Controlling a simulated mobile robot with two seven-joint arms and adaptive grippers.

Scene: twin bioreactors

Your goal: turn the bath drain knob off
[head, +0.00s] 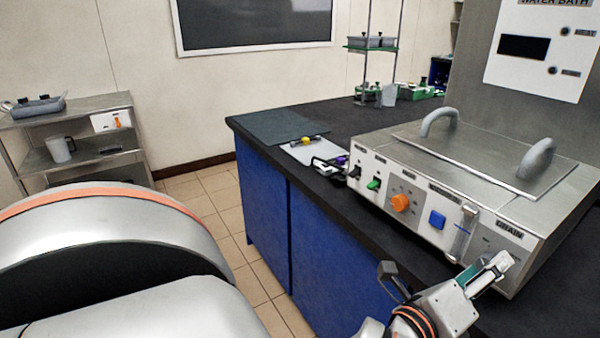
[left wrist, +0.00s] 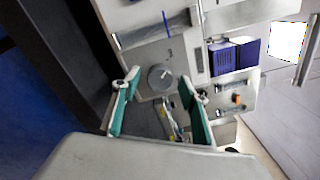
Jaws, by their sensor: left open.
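The water bath (head: 470,180) is a steel box on the dark bench, with a lid and two grey handles. Its sloped front panel carries a DRAIN label (head: 509,230) at the right end. The drain knob (left wrist: 160,77) is a round grey dial in the left wrist view; in the head view my gripper hides it. My left gripper (head: 484,272) is open in front of the drain end of the panel. In the left wrist view its green-padded fingers (left wrist: 158,100) stand apart, with the knob between and beyond them. I see no contact. My right gripper is out of view.
A steel shelf (head: 90,107) stands at left, with tiled floor between.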

